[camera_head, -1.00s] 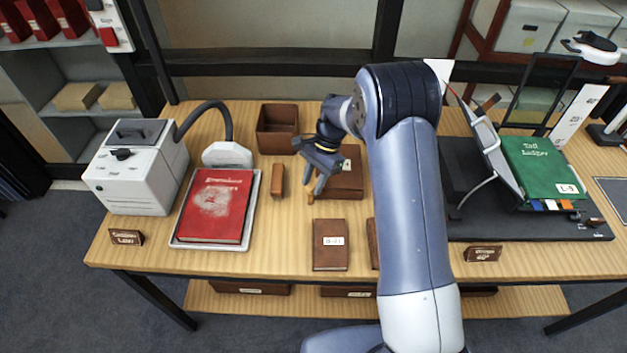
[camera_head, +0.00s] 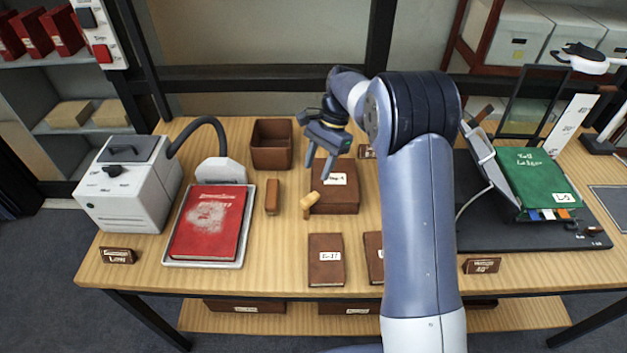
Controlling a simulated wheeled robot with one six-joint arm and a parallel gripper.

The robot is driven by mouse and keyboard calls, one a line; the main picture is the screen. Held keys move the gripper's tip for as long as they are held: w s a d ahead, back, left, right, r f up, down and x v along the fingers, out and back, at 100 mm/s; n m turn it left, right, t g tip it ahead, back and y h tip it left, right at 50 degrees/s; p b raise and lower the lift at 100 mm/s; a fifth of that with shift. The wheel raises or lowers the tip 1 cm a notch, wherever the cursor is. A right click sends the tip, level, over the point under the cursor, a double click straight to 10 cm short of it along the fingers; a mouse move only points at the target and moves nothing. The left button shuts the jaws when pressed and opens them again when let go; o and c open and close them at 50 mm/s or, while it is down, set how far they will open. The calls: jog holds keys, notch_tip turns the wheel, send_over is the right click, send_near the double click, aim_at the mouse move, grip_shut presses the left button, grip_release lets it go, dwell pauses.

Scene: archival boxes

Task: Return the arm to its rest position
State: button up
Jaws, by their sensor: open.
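My gripper (camera_head: 316,178) hangs at the end of my bent arm, above the middle of the table. Its two fingers point down and stand apart, with nothing between them. A small tan-headed tool (camera_head: 310,203) shows just below the fingertips, beside a brown labelled box (camera_head: 340,196); the fingers look clear of it. My upper arm covers part of the table to the right of the gripper.
A red book (camera_head: 208,225) lies in a grey tray beside a white machine (camera_head: 130,190) with a hose. An open brown box (camera_head: 271,145) and a brown block (camera_head: 272,197) stand left of the gripper. Two brown books lie in front. A green ledger (camera_head: 540,178) rests on a black stand at right.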

aim_at(307, 200)
jog(key=shift+w+d+r, duration=0.1)
jog(key=shift+r, duration=0.4)
jog(key=shift+f, duration=0.1)
jog(key=p+x, duration=0.1)
jog(key=x, duration=0.9)
jog(key=shift+f, duration=0.1)
jog(key=shift+f+p, duration=0.15)
jog(key=shift+p, duration=0.15)
jog(key=shift+s+m, duration=0.2)
jog(key=shift+m, duration=0.5)
